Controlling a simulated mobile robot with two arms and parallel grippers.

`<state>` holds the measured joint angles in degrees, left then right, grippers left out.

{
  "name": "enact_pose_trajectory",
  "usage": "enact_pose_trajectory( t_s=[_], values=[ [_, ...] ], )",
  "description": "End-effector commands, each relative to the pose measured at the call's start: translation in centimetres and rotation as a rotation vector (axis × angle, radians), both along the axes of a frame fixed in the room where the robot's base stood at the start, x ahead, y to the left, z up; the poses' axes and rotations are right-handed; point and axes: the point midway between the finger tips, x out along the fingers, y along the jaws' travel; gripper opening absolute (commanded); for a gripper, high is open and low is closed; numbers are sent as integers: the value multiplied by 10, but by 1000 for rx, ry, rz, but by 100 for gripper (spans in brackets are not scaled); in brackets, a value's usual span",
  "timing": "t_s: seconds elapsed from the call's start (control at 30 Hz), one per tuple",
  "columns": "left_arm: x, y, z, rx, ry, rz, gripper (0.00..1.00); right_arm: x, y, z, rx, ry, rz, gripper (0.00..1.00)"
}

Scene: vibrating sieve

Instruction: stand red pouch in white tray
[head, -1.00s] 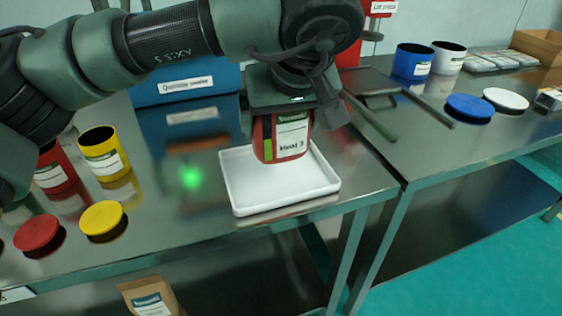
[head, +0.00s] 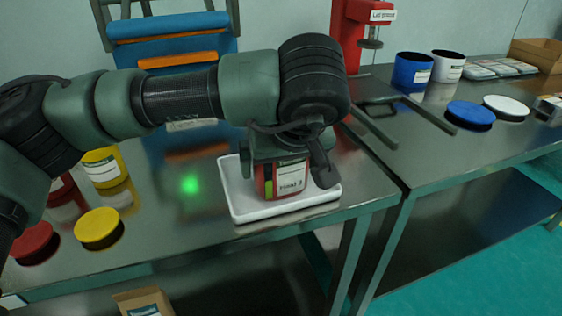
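The red pouch (head: 290,179) has a white label and a green patch and is upright. Its lower edge is over or at the floor of the white tray (head: 237,200); I cannot tell whether it touches. My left gripper (head: 285,160) comes down from above around the top of the pouch, with a finger showing on either side. Its fingertips are partly hidden, and it appears shut on the pouch. The tray lies on the steel table near its front right corner. My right gripper is not in view.
Yellow (head: 104,170) and red containers stand at the left, with a yellow lid (head: 98,228) and red lid (head: 34,240) before them. A red press (head: 350,40) stands behind. Blue (head: 411,70) and white pots and lids are on the right table.

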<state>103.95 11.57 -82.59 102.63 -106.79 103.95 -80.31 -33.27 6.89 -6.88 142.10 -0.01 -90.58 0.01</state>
Motion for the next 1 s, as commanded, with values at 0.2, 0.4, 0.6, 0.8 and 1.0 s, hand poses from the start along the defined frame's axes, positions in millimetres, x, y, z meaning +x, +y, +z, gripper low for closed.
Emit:
enact_pose_trajectory(
  t_s=[0.2,0.4,0.6,0.8,1.0],
  values=[
    [0,0,1,0,0,0,100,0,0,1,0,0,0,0],
    [-7,-2,17,-1,-4,-1,100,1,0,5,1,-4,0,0],
    [-30,-8,54,-1,-4,-3,100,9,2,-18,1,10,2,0],
    [-50,-12,86,1,-3,-1,100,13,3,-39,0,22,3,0],
    [-61,-14,102,0,-2,0,100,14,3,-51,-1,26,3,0]
  ],
)
